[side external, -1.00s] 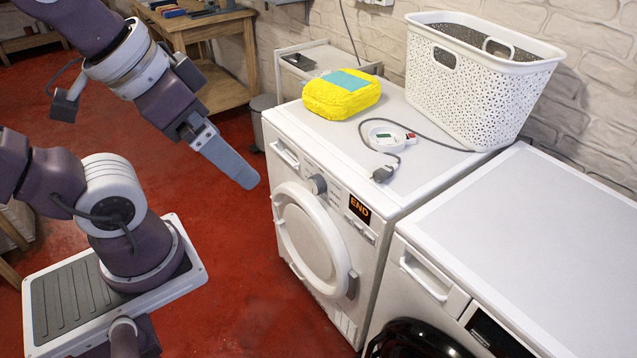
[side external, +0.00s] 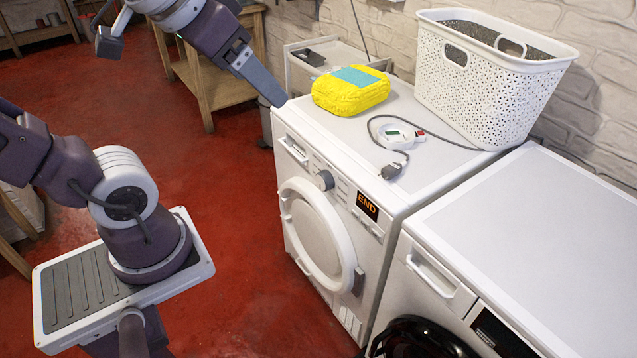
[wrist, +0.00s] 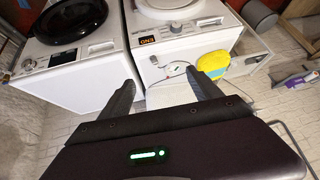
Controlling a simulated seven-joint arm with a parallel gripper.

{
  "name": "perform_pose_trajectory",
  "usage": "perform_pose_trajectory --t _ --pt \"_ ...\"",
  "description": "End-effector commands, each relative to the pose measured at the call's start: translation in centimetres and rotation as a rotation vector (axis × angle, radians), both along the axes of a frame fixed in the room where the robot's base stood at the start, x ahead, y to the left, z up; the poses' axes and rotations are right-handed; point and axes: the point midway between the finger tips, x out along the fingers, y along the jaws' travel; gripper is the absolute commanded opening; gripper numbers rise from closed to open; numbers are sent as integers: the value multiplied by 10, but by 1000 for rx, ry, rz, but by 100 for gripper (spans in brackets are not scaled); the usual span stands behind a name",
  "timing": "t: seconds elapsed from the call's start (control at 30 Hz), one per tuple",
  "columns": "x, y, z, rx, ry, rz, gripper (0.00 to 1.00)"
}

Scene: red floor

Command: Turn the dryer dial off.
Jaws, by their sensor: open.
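The white dryer (side external: 345,270) stands with its front facing my arm. Its round grey dial (side external: 325,180) is on the front panel, left of a display (side external: 366,207) that reads END in orange. The dial's pointer setting is too small to read. My gripper (side external: 277,98) is up by the dryer's top left corner, above and left of the dial, apart from it. In the wrist view my gripper (wrist: 160,92) has its two fingers spread and empty. There the dial (wrist: 175,28) lies beyond the fingers, near the top of the picture.
A yellow packet (side external: 350,95), a white plug-in device (side external: 395,136) with a grey cable and a white basket (side external: 480,90) are on the dryer top. A second white machine (side external: 530,225) stands close on the right. Red floor (side external: 235,240) in front is clear.

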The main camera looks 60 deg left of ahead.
Motion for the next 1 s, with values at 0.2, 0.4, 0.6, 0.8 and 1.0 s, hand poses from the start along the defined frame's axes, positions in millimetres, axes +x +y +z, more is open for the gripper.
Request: perform_pose_trajectory --t 0.2,0.4,0.6,0.8,1.0 --pt "83 81 10 198 -192 100 73" --pt "156 160 9 360 -420 27 73" --pt "179 188 -12 258 -704 -180 73" --pt "155 178 -46 45 -935 -277 73" --pt "156 178 -147 54 -935 -280 73"
